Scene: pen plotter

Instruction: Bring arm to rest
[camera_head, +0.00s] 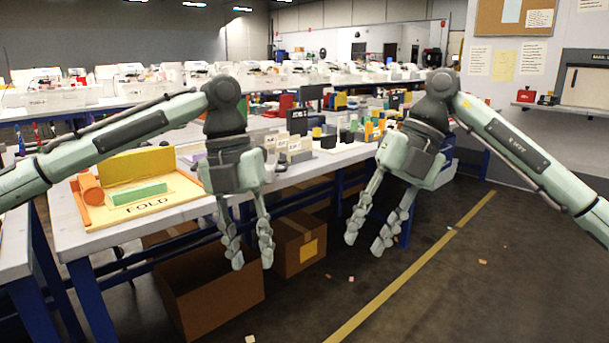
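My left gripper (250,258) hangs fingers down in front of the long table's near edge, above a cardboard box on the floor. Its two fingers are spread apart and nothing shows between them. My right gripper (365,242) also hangs down, in front of the table further right, over the dark floor. Its fingers are spread apart and empty. Both arms come in from the sides at about the same height, with the wrists bent downward. No pen plotter can be made out clearly.
A white table (130,226) carries a tray marked FOLD (175,205) and several small items. An open cardboard box (210,300) and a closed box (300,250) stand below. A yellow line (410,270) crosses the mostly clear floor at right. A pale cabinet (583,84) stands far right.

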